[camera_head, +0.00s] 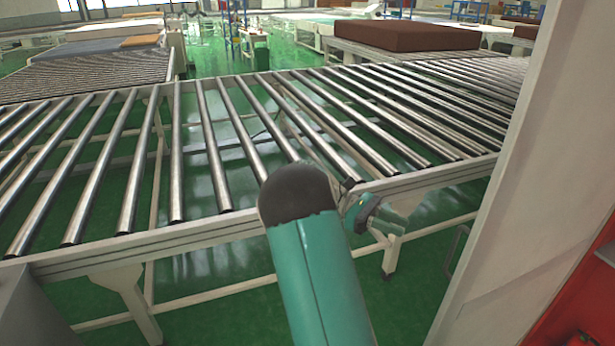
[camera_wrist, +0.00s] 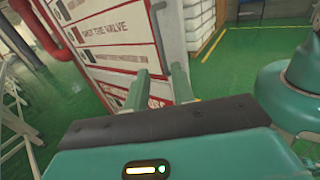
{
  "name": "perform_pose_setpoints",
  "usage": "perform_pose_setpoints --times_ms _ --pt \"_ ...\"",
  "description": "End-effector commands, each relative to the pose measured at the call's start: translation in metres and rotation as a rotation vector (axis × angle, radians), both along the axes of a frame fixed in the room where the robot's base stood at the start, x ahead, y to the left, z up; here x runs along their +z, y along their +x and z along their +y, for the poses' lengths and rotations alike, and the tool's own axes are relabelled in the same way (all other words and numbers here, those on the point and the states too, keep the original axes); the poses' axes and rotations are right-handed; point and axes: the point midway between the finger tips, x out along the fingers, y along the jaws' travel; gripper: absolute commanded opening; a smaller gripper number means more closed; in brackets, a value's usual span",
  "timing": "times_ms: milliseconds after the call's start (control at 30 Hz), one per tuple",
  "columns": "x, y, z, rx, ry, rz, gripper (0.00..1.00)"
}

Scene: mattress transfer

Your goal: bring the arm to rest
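My arm reaches up from the bottom of the head view, a teal link with a dark rounded joint. Behind that joint a smaller teal part of my arm shows near the conveyor's front rail. In the wrist view my gripper (camera_wrist: 160,80) has its two pale green fingers apart, with nothing between them. A white panel with red borders and printed text (camera_wrist: 120,45) stands beyond the fingers. I cannot tell whether they touch it. The fingertips are not clear in the head view.
A roller conveyor (camera_head: 120,238) with bare metal rollers crosses in front of me. A pale upright panel (camera_head: 535,170) closes off the right side. A brown mattress (camera_head: 405,36) lies on a farther conveyor. Green floor (camera_wrist: 245,60) is open at the upper right of the wrist view.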

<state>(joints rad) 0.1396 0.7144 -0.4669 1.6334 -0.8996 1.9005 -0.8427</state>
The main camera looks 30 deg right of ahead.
Motion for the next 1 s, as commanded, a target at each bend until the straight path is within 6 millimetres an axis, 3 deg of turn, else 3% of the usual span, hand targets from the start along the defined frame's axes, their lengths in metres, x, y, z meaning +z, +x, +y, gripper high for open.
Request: perform_pose_setpoints --times_ms 233,367,667,1000 --pt "0.001 -0.002 0.002 0.005 0.005 -0.026 0.25" --pt "0.004 -0.007 0.014 0.026 0.03 -0.142 0.25" --pt "0.008 -0.018 0.078 0.077 0.112 -0.618 0.25" --pt "0.017 -0.024 0.173 0.061 0.2 -1.151 0.25"
